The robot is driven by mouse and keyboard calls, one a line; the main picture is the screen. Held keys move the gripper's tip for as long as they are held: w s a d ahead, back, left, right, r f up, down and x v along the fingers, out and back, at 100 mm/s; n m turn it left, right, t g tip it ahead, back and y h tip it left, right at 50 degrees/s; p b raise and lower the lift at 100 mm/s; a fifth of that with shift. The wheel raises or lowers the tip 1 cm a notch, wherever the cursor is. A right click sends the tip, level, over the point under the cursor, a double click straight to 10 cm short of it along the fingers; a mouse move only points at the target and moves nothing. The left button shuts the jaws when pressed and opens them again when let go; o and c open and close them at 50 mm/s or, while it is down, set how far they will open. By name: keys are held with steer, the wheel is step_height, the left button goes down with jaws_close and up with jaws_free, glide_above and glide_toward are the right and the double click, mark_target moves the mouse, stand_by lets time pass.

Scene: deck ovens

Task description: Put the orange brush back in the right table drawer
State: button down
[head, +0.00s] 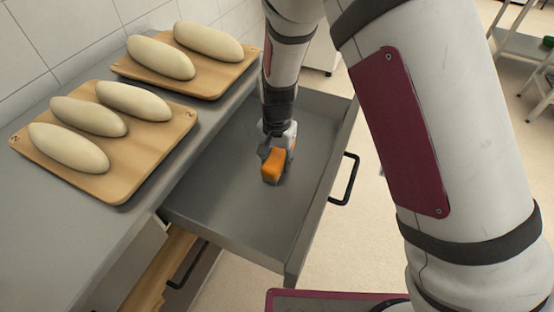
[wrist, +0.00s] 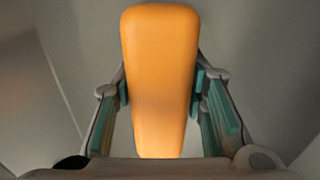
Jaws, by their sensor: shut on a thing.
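The orange brush (head: 273,164) is in my gripper (head: 275,150), inside the outline of the open grey drawer (head: 225,215) in the head view. In the wrist view the orange brush (wrist: 160,75) stands between both fingers of my gripper (wrist: 162,95), whose teal pads press on its sides. Only its orange part shows; any bristles are hidden. I cannot tell whether the brush touches the drawer floor. The drawer is pulled out, with a black handle (head: 344,180) on its front, and looks otherwise empty.
A grey worktop (head: 60,235) runs along the left. It bears a near wooden board (head: 125,180) with several pale dough loaves and a far board (head: 215,85) with two loaves. Another black handle (head: 187,265) shows below left. Open floor lies to the right, with a metal shelf (head: 525,45) beyond.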

mark_target(277, 154)
steer(key=shift+f, duration=0.15)
steer(key=c, duration=1)
jaws_free()
step_height(277, 154, up, 12)
steer(key=shift+r+p, duration=0.2)
steer(key=shift+p, duration=0.7)
